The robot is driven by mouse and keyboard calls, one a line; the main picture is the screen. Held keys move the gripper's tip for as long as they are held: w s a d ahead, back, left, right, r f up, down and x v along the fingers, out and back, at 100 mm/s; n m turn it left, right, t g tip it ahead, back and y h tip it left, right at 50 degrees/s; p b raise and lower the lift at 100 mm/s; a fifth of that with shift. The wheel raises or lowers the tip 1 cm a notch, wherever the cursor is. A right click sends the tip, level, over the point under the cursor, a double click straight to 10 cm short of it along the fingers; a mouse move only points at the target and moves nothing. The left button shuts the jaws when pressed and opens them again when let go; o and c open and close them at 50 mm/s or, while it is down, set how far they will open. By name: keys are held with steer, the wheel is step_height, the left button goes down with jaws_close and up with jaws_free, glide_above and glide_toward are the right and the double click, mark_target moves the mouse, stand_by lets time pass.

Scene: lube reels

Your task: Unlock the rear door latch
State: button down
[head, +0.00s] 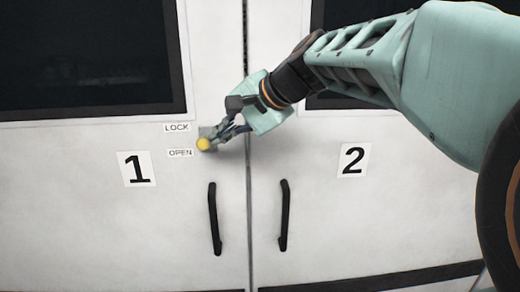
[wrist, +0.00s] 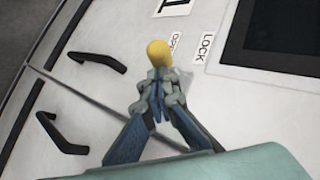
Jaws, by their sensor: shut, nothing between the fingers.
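The latch has a yellow knob (head: 203,144) beside the OPEN label (head: 180,153), below the LOCK label (head: 177,128), on the door marked 1. A grey plate (head: 207,131) shows behind it, partly hidden by my fingers. My gripper (head: 218,136) reaches in from the right, its fingers shut and empty. The fingertips are right at the latch; I cannot tell if they touch it. In the wrist view the yellow knob (wrist: 158,52) shows just beyond the tips of my gripper (wrist: 156,82), which hide the latch's lower part.
Two white doors meet at a vertical seam (head: 248,170). Black handles stand out on the left door (head: 215,218) and the right door (head: 284,215), below the latch. Dark windows (head: 85,55) sit above. The door face around the labels is flat and clear.

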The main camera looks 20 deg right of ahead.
steer(key=f+t+b, duration=0.1)
steer(key=b, duration=0.5)
steer(key=s+f+n+t+b, duration=0.1)
steer(key=f+t+b, duration=0.1)
steer(key=b, duration=0.5)
steer(key=f+n+t+b, duration=0.1)
steer(key=t+b, duration=0.1)
steer(key=b, duration=0.5)
steer(key=shift+s+a+f, duration=0.35)
steer(key=shift+s, duration=0.05)
steer(key=shift+f, duration=0.1)
steer(key=shift+f+b, duration=0.55)
steer(key=shift+b, duration=0.3)
steer(key=shift+d+r, duration=0.1)
steer(key=shift+r, duration=0.05)
